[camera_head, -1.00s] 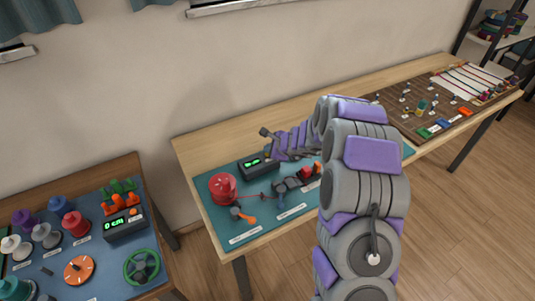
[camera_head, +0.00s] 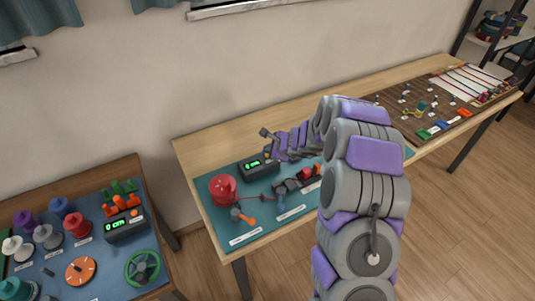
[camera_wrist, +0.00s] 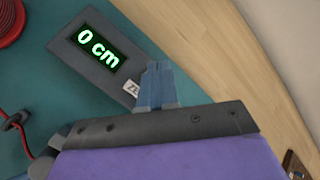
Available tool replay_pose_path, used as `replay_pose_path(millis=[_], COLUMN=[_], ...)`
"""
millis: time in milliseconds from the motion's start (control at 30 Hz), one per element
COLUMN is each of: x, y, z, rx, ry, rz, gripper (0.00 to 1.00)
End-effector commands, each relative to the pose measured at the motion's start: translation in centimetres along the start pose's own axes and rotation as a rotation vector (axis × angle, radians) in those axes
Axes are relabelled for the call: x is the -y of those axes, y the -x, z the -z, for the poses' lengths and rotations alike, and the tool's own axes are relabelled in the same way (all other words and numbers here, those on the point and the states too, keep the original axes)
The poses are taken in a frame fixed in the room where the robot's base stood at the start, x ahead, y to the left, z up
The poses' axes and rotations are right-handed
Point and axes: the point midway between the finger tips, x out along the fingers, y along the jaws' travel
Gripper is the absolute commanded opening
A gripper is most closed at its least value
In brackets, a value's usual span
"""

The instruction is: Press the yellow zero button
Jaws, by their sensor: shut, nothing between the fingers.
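The counter box (camera_head: 259,167) is a dark grey box on the teal mat, with a green display. In the wrist view the box (camera_wrist: 75,62) reads "0 cm". A white label (camera_wrist: 131,92) beside the display begins with "ZE"; the rest is covered. A small yellow spot, apparently the zero button (camera_head: 267,155), shows at the box's back right edge, right by my fingertips. In the wrist view the button is hidden behind my fingers. My gripper (camera_wrist: 157,68) is shut and empty, its tips over the box's label end. I cannot tell whether they touch the button.
A red spool (camera_head: 222,187) stands left of the box, with a red cord running right. An orange-handled tool (camera_head: 243,216) and dark clamps lie in front. The wooden table (camera_head: 200,150) is bare behind the mat. A second bench (camera_head: 145,285) stands at left.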

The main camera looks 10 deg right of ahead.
Motion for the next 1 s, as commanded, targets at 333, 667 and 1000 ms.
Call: replay_pose_path(millis=[333, 667, 1000], x=[0.2, 1.2, 2.7], y=[0.3, 1.6, 3.7], z=[-0.2, -1.1, -2.7], rx=[0.000, 0.000, 0.000], ry=[0.000, 0.000, 0.000], rz=[0.000, 0.001, 0.000], gripper=[0.00, 0.00, 0.00])
